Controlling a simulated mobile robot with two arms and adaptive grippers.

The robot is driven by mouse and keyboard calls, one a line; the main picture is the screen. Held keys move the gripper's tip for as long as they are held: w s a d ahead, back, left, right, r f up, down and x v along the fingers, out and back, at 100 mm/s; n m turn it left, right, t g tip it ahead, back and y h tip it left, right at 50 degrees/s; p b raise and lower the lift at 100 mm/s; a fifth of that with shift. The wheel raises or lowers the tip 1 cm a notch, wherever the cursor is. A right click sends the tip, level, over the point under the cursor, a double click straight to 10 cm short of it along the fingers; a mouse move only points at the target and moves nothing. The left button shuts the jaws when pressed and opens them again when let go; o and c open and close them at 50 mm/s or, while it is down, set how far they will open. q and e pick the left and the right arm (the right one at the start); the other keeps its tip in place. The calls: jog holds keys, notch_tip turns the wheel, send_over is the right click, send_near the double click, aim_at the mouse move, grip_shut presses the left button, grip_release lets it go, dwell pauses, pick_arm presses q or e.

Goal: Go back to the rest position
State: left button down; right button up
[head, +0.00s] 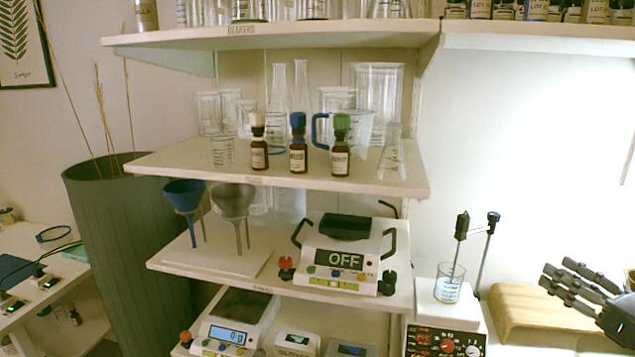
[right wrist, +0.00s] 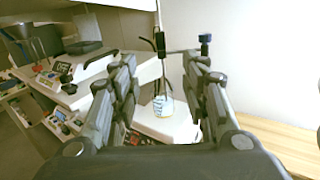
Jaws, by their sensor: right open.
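My right gripper (head: 580,280) is at the lower right of the head view, in front of the white wall. In the right wrist view its fingers (right wrist: 162,90) are spread apart with nothing between them; a beaker (right wrist: 163,105) on the stirrer shows beyond the gap. Three brown bottles stand in a row on the middle shelf: one with a white cap (head: 259,150), one with a blue cap (head: 298,150) and one with a green cap (head: 340,152). The right gripper is well apart from them. My left gripper is not in view.
The stirrer (head: 445,343) with a beaker (head: 449,284) and probe stands left of the right gripper. Glassware crowds the middle shelf (head: 400,185). A heating unit (head: 345,255) and funnels (head: 235,203) stand on the lower shelf.

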jog(key=s+a+f+m+g+h, duration=0.1)
jog(key=s+a+f+m+h, duration=0.25)
jog(key=f+m, duration=0.5)
jog(key=s+a+f+m+g+h, duration=0.2)
jog(key=s+f+m+h, duration=0.3)
jog(key=m, duration=0.6)
jog(key=s+a+f+m+g+h, duration=0.1)
jog(key=s+a+f+m+h, duration=0.15)
jog(key=f+m, duration=0.7)
jog(key=s+a+f+m+g+y, duration=0.3)
jog(key=s+a+f+m+g, duration=0.15)
jog(key=s+a, duration=0.5)
jog(key=s+a+f+m+g+y, duration=0.2)
jog(key=s+a+f+m+g, duration=0.3)
jog(key=s+a, duration=0.45)
notch_tip(320, 180, down, 27)
jog(key=s+n+g, duration=0.1)
jog(key=s+g, duration=0.1)
jog(key=s, duration=0.1)
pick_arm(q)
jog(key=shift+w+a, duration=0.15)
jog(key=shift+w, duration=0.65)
pick_arm(e)
jog(key=s+d+f, duration=0.3)
jog(key=s+f, duration=1.2)
jog(key=s, duration=0.1)
jog(key=shift+d+g, duration=0.2)
jog(key=shift+g, duration=0.15)
